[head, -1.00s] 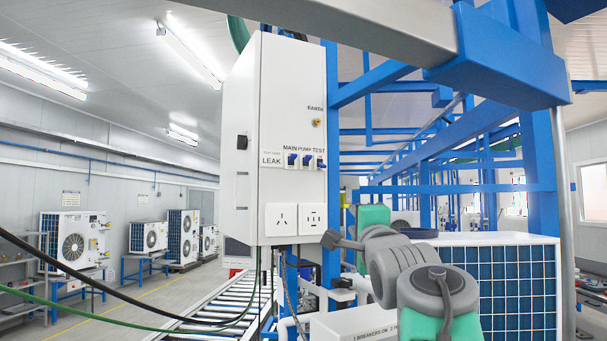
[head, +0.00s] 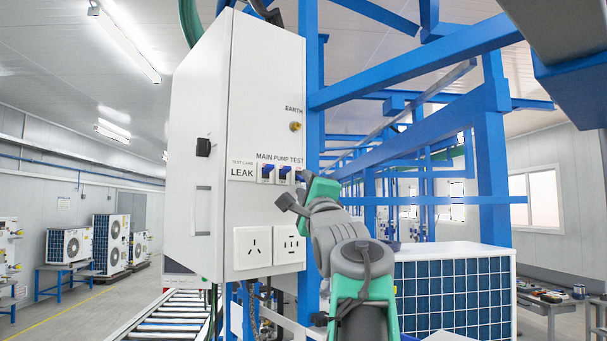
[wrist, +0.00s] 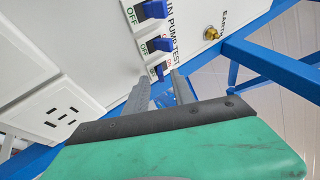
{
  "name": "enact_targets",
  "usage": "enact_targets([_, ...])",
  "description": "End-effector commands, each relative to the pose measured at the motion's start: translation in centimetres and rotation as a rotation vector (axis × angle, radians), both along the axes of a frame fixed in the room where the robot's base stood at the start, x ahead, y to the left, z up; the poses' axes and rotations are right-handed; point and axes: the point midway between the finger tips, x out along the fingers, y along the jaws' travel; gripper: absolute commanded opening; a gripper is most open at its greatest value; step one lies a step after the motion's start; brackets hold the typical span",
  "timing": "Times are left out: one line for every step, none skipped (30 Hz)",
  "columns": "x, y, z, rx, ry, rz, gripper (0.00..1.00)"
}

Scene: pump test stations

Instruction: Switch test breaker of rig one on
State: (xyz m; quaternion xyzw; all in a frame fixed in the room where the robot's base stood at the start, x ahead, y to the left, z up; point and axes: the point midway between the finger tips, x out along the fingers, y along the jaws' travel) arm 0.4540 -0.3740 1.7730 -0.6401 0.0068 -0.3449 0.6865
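The rig's white control box (head: 265,90) stands upright, with a row of breakers under the label MAIN PUMP TEST. The main breaker (head: 266,172) and pump breaker (head: 284,173) have blue levers. The test breaker, rightmost in the row, is partly hidden behind my gripper in the head view. The wrist view shows its small blue lever (wrist: 159,71) just beyond my fingertips. My gripper (wrist: 164,82) has its two grey fingers apart, with a gap between them and nothing held. I cannot tell whether the fingers touch the breaker, nor its lever position.
Two sockets (head: 252,247) sit below the breakers, and a brass earth terminal (head: 295,126) above. Blue frame beams (head: 420,62) run right of the box. A heat pump unit (head: 455,290) stands at lower right, a roller conveyor (head: 170,318) at lower left.

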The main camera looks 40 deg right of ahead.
Motion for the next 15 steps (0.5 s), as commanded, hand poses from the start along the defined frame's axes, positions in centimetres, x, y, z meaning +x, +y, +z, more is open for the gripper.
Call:
enact_targets([0.36, -0.15, 0.55, -0.001, -0.001, 0.001, 0.3])
enact_targets([0.51, -0.24, 0.55, -0.001, -0.001, 0.001, 0.3])
enact_targets([0.64, -0.32, 0.51, -0.001, -0.001, 0.001, 0.3])
enact_targets([0.68, -0.36, 0.46, -0.001, -0.001, 0.001, 0.3])
enact_targets([0.7, -0.38, 0.41, 0.0, -0.001, 0.0, 0.3])
enact_targets([0.69, -0.38, 0.37, 0.0, -0.001, 0.0, 0.3])
enact_targets([0.68, -0.38, 0.35, 0.0, -0.001, 0.0, 0.3])
enact_targets([0.68, -0.37, 0.33, -0.001, 0.0, -0.001, 0.3])
enact_targets([0.67, -0.37, 0.32, -0.001, 0.0, -0.001, 0.3])
enact_targets([0.67, -0.37, 0.33, -0.001, 0.0, -0.001, 0.29])
enact_targets([0.66, -0.36, 0.33, -0.001, 0.0, -0.001, 0.27])
enact_targets([0.66, -0.36, 0.33, -0.001, 0.0, -0.001, 0.23])
enact_targets([0.66, -0.36, 0.34, -0.001, 0.0, -0.001, 0.21])
enact_targets([0.66, -0.36, 0.34, -0.001, 0.0, -0.001, 0.19])
enact_targets([0.65, -0.36, 0.33, -0.001, 0.0, -0.001, 0.15])
